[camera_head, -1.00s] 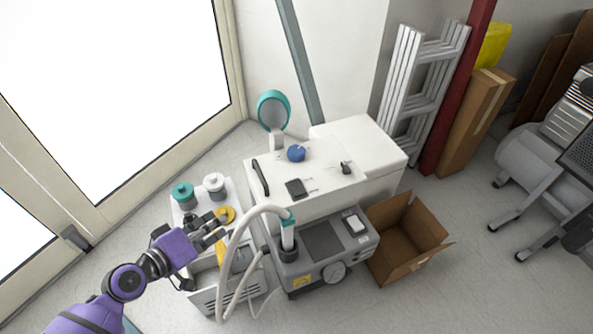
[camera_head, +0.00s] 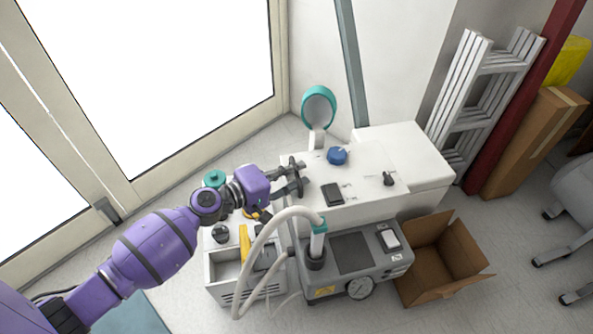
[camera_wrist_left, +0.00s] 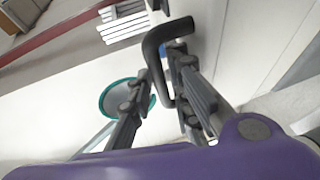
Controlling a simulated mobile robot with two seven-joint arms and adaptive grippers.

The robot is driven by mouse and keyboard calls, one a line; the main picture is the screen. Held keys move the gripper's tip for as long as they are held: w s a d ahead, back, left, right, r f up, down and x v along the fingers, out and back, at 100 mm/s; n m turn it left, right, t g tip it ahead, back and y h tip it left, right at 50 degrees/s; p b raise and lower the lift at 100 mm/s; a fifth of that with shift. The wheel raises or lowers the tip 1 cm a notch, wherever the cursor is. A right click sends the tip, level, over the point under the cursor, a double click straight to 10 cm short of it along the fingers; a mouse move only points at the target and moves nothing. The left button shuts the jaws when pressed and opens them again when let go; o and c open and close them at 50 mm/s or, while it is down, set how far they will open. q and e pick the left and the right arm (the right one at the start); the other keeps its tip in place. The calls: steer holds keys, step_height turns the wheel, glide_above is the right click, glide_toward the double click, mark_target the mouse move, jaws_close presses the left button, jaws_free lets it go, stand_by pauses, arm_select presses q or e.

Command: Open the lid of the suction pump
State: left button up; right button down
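A white box-shaped unit (camera_head: 362,187) with a flat top stands at the centre of the head view; I take it for the suction pump. Its lid looks closed. A black bar handle at the top's left end is mostly hidden behind my gripper in the head view. The left wrist view shows the curved black handle (camera_wrist_left: 153,42) between and just beyond the fingers, close to the right finger; contact is unclear. My left gripper (camera_head: 301,178) is open, its fingers apart, and it also shows in the left wrist view (camera_wrist_left: 163,95). My right gripper is not in view.
A blue knob (camera_head: 337,156), a black block (camera_head: 332,194) and a black latch (camera_head: 388,179) sit on the white top. A round teal-rimmed piece (camera_head: 318,107) rises behind. A grey machine (camera_head: 350,254) with a pale hose (camera_head: 262,240) stands in front, beside an open cardboard box (camera_head: 408,288).

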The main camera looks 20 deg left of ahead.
arm_select(q)
steer(key=shift+w+d+f, duration=0.1)
steer(key=shift+w+d, duration=0.1)
steer(key=shift+w, duration=0.05)
jaws_close()
